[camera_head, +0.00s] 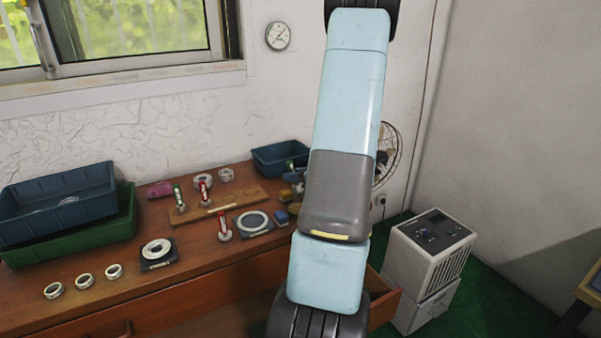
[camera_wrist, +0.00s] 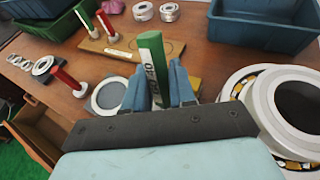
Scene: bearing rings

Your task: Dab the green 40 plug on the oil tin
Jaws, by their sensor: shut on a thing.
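My gripper (camera_wrist: 158,92) is shut on the green 40 plug (camera_wrist: 152,55) in the wrist view. The plug's green top stands above the blue fingers, and its white label reads 40. Its lower end is hidden by the gripper. A flat dark square with a grey disc (camera_wrist: 108,95) lies left of the gripper; it also shows in the head view (camera_head: 253,222). I cannot tell for sure whether this is the oil tin. In the head view my arm hides most of the gripper's area.
A wooden board (camera_head: 225,203) holds a green plug (camera_head: 179,197) and a red plug (camera_head: 204,190); another red plug (camera_head: 223,229) stands before it. A large bearing (camera_wrist: 262,98) is close right of my gripper. Blue bins (camera_head: 60,203) (camera_wrist: 262,24) stand behind. Several rings lie front left.

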